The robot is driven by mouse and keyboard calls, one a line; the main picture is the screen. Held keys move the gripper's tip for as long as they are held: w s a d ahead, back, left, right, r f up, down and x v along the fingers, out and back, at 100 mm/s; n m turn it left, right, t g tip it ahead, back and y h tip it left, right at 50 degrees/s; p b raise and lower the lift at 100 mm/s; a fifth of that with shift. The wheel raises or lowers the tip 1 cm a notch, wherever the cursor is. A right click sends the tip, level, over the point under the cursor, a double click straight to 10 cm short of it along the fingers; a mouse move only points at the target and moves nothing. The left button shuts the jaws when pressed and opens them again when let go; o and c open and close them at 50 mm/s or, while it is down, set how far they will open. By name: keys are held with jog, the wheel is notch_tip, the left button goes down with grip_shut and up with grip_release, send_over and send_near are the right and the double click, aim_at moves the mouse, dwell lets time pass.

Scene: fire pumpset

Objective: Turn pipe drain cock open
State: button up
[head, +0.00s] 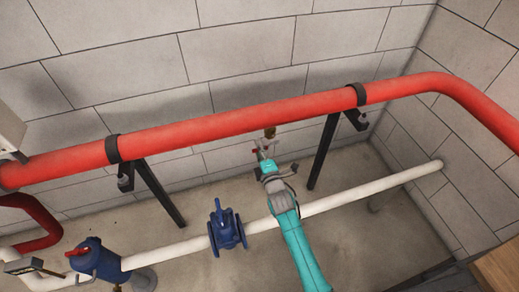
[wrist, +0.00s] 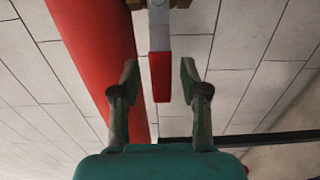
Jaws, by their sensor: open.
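The pipe drain cock (head: 270,132) is a small brass fitting under the long red pipe (head: 230,123). Its lever has a red grip, which shows small in the head view (head: 254,151). In the wrist view the red lever grip (wrist: 160,82) hangs from a grey metal stem (wrist: 159,28), with brass at the top edge. My gripper (head: 265,153) is just below the cock. In the wrist view its fingers (wrist: 159,72) are open, one on each side of the lever grip, with gaps visible. Most of the cock body is out of the wrist view.
Black brackets (head: 319,152) hold up the red pipe on both sides of my arm. A white pipe (head: 345,200) with a blue valve (head: 226,228) runs below. A blue strainer-like fitting (head: 95,258) stands at lower left. The block wall (head: 240,50) is close behind.

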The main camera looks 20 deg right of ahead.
grip_shut()
jog(key=d+f+n, duration=0.6)
jog(key=d+n, duration=0.1)
jog(key=n, duration=1.1)
jog(key=shift+w+f, duration=0.15)
dwell(0.4)
dwell(0.5)
jog(key=shift+c, duration=0.7)
grip_release()
jog(key=shift+o, duration=0.7)
jog(key=shift+f, duration=0.15)
